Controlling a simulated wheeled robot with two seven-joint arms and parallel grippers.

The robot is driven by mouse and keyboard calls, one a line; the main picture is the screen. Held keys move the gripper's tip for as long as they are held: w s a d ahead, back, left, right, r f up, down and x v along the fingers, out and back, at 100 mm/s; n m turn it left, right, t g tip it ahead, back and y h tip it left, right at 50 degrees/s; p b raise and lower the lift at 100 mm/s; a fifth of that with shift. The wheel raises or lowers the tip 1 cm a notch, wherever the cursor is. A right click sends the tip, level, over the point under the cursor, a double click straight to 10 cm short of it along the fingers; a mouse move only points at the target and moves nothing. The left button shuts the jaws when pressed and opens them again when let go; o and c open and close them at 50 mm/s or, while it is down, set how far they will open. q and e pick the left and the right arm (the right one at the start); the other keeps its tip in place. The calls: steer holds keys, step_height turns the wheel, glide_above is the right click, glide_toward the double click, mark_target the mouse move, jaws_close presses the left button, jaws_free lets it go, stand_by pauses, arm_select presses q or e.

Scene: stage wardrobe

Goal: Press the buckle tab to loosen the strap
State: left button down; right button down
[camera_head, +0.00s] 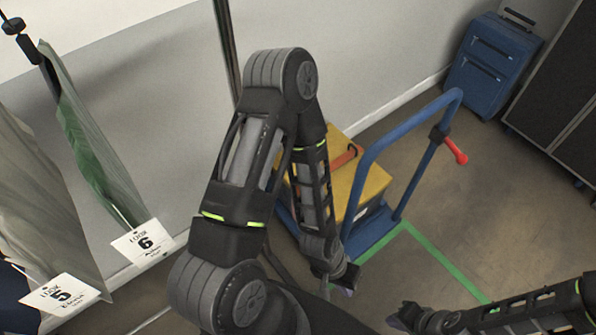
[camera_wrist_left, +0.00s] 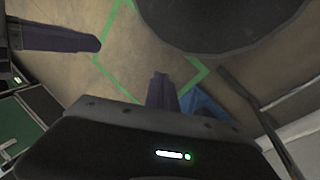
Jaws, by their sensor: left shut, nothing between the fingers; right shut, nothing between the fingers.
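A yellow case (camera_head: 365,190) sits on a blue platform trolley, partly hidden behind my left arm. An orange-red strap (camera_head: 344,158) crosses its top. I cannot make out the buckle or its tab; my arm covers part of the strap. My left gripper (camera_head: 346,286) points down in front of the trolley, below and apart from the case, with its fingers together and empty. Its closed fingers also show in the left wrist view (camera_wrist_left: 161,90), over the floor. My right gripper (camera_head: 395,320) is low at the bottom right, shut and empty, away from the case.
The trolley's blue handle (camera_head: 400,128) rises right of the case, with a red grip (camera_head: 455,150) sticking out. Green tape (camera_head: 445,262) marks the floor. Hanging garments with tags (camera_head: 143,244) are at left. A blue suitcase (camera_head: 492,62) stands at the back right; floor before it is clear.

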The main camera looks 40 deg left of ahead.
arm_select(q)
steer(key=shift+s+a, duration=0.1)
steer(key=shift+s, duration=0.05)
arm_select(e)
steer(key=shift+s+a, duration=0.1)
steer(key=shift+s, duration=0.05)
arm_select(q)
steer(key=shift+f, duration=0.1)
arm_select(e)
steer(key=shift+f, duration=0.1)
